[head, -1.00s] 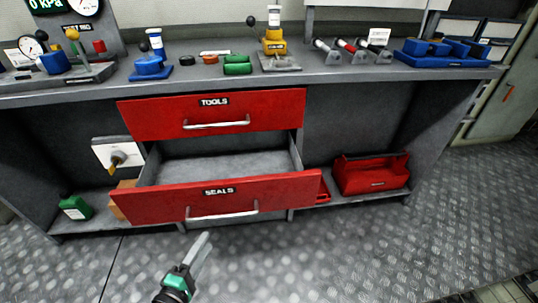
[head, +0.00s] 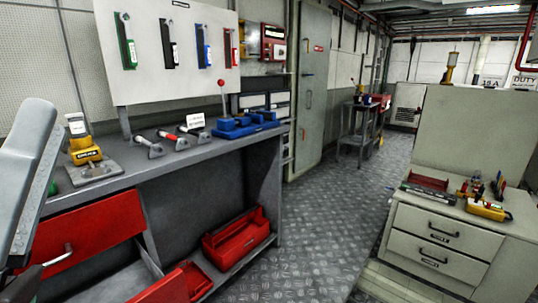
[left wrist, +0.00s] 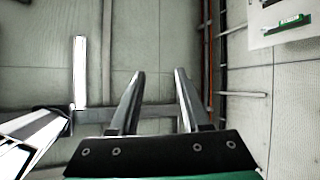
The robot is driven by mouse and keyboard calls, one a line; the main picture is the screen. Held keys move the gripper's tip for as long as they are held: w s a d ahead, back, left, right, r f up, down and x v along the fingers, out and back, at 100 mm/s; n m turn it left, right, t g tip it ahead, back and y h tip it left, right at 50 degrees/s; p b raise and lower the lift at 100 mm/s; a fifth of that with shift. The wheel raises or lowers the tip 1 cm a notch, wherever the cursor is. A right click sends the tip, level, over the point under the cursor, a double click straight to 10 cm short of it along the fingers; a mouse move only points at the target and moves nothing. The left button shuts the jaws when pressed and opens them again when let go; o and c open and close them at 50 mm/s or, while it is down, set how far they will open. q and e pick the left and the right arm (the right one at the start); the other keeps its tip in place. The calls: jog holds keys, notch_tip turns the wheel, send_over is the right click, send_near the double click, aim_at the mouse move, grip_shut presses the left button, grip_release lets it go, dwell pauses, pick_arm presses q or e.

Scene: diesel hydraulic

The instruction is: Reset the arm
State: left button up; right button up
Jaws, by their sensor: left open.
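My left gripper (left wrist: 159,76) shows in the left wrist view with its two dark fingers spread apart and nothing between them. It faces a pale panelled wall (left wrist: 160,30), apart from it. In the head view a grey part of my left arm (head: 32,170) stands large and close at the left edge; the fingers cannot be made out clearly there. My right gripper is in neither view.
The workbench (head: 190,158) has a yellow device (head: 84,150) and blue block (head: 240,126) on top. Below are a red drawer (head: 95,228) and red toolbox (head: 236,238). A drawer cabinet (head: 440,245) stands right. The aisle floor (head: 330,200) is clear.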

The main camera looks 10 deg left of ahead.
pick_arm(q)
notch_tip(320, 180, up, 37)
jog(key=d+m+h+p, duration=0.1)
jog(key=m+p, duration=0.9)
jog(key=p, duration=2.8)
jog(key=shift+w+d+r+m+g+h, duration=0.15)
jog(key=shift+w+d+m+g+h, duration=0.2)
jog(key=shift+h, duration=0.85)
